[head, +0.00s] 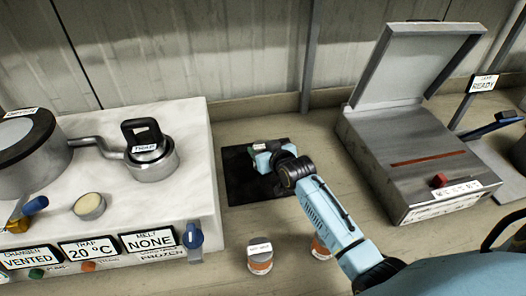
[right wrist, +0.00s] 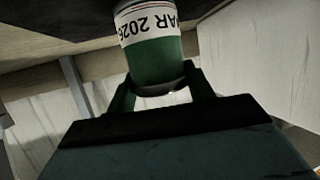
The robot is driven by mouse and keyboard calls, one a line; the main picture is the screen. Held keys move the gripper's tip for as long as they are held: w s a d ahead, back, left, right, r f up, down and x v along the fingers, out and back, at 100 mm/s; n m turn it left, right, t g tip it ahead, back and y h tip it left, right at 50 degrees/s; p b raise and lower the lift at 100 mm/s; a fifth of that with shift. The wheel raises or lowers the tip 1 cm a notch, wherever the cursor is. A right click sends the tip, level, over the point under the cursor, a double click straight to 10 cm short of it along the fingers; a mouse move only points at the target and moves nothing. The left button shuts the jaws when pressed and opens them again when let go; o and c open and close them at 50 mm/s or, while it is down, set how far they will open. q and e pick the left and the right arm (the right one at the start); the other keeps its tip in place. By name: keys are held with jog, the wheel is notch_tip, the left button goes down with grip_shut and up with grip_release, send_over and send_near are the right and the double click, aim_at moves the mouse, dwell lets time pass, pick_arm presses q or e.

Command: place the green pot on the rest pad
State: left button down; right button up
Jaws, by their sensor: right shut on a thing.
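The black rest pad (head: 243,188) lies flat on the bench between the white-topped unit and the grey hinged box. My right gripper (head: 272,158) is over the pad, low down, and shut on the green pot. In the right wrist view the green pot (right wrist: 155,62) sits between the two fingers, with a white label reading "MAR 2026" upside down. A dark surface lies close at the pot's far end there; I cannot tell whether they touch. In the head view the gripper mostly hides the pot. My left gripper is not in view.
Two pots with orange bands, one whole (head: 260,262) and one partly hidden by my arm (head: 319,250), stand on the bench in front of the pad. The white-topped unit (head: 190,140) is at left, the open grey box (head: 415,150) at right. A wall stands behind.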

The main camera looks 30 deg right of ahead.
jog(key=shift+f, duration=0.25)
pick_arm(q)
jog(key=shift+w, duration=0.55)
pick_arm(e)
jog(key=shift+w, duration=0.1)
jog(key=shift+f, duration=0.15)
jog(key=o, duration=1)
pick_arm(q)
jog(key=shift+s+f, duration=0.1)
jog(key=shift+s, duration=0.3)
pick_arm(e)
jog(key=shift+o, duration=0.2)
jog(key=shift+s+r, duration=0.2)
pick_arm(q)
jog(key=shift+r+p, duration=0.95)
pick_arm(e)
jog(key=v, duration=1.1)
jog(key=shift+s+r, duration=0.2)
jog(key=shift+s, duration=0.1)
